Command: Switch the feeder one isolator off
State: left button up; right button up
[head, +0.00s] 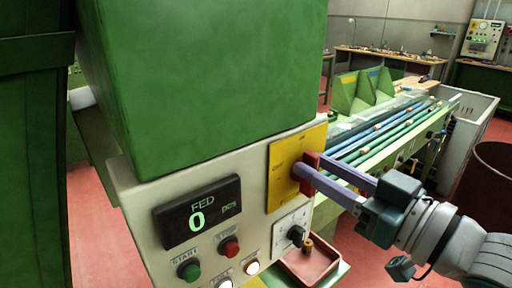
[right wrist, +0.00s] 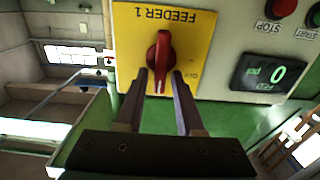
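The feeder one isolator is a red rotary handle (right wrist: 160,62) on a yellow plate (right wrist: 128,45) lettered FEEDER 1, upside down in the right wrist view. The handle stands upright across the plate; the small position labels are too small to read surely. In the head view the yellow plate (head: 283,180) is on the machine's front, and the red handle (head: 312,158) is partly hidden by my fingers. My right gripper (right wrist: 161,80) is open, its two fingers on either side of the handle's end, with a narrow gap visible. My left gripper is not in view.
Below the plate are a black knob (head: 296,236) and a red-brown tray (head: 308,262) with a cork. A counter display (head: 197,212) reads 0. Start (head: 189,270) and stop (head: 229,247) buttons sit under it. A conveyor (head: 385,135) runs behind my right arm.

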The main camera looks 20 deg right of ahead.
grip_shut()
dwell(0.3)
jog(key=shift+n, duration=0.4)
jog(key=n+b, duration=0.1)
jog(key=n, duration=0.4)
jog(key=a+f+n+b, duration=0.1)
jog(key=n, duration=0.4)
jog(key=n+b, duration=0.1)
jog(key=n, duration=0.5)
jog(key=shift+s+a+f, duration=0.3)
jog(key=shift+a+f, duration=0.05)
jog(key=shift+n, duration=0.6)
